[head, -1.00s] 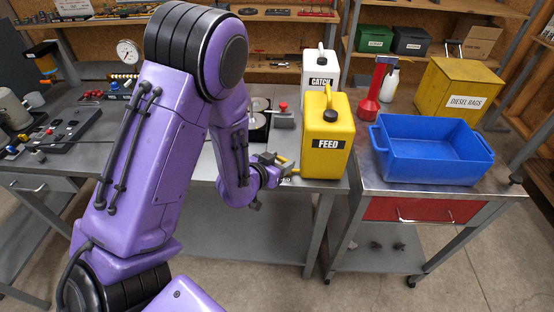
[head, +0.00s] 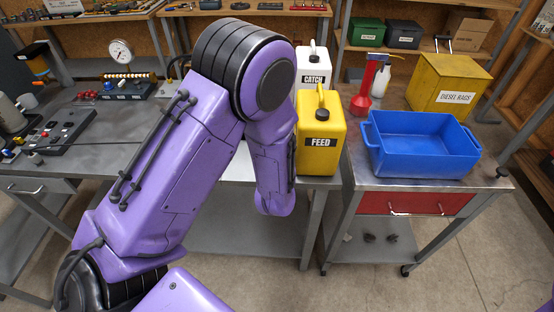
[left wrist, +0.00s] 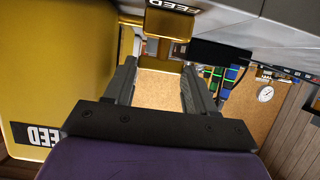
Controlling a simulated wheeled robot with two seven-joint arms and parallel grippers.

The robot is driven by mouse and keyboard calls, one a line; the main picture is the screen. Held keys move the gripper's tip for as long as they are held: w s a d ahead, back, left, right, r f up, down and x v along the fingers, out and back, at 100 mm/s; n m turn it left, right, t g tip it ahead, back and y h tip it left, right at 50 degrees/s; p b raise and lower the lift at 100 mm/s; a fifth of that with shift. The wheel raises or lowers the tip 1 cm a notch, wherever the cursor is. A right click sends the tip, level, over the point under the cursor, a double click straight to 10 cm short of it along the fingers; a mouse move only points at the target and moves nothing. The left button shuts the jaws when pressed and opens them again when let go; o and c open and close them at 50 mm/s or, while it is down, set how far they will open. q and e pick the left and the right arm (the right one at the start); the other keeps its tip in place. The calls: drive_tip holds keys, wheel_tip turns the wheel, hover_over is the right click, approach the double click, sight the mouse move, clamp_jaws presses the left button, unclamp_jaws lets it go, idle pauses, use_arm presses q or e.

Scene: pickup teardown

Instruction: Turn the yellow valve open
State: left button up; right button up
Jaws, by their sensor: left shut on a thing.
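The yellow FEED can (head: 321,150) stands upright on the bench near its right end, and it fills the left of the left wrist view (left wrist: 50,60). The yellow valve (left wrist: 169,24) shows at the top of the left wrist view, beside the can, under a FEED label. My left gripper (left wrist: 159,68) has its two fingers either side of a yellow part of the valve and is shut on it. In the head view my purple arm hides this gripper and the valve. My right gripper is not in view.
A white CATCH can (head: 312,66) stands behind the FEED can. A pressure gauge (head: 120,52) and a control box (head: 68,130) are at left.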

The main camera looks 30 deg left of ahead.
use_arm(q)
drive_tip(key=shift+w, duration=0.1)
drive_tip(key=o, duration=0.9)
drive_tip(key=shift+o, duration=0.7)
drive_tip(key=shift+a, duration=0.15)
drive_tip(key=shift+f, duration=0.15)
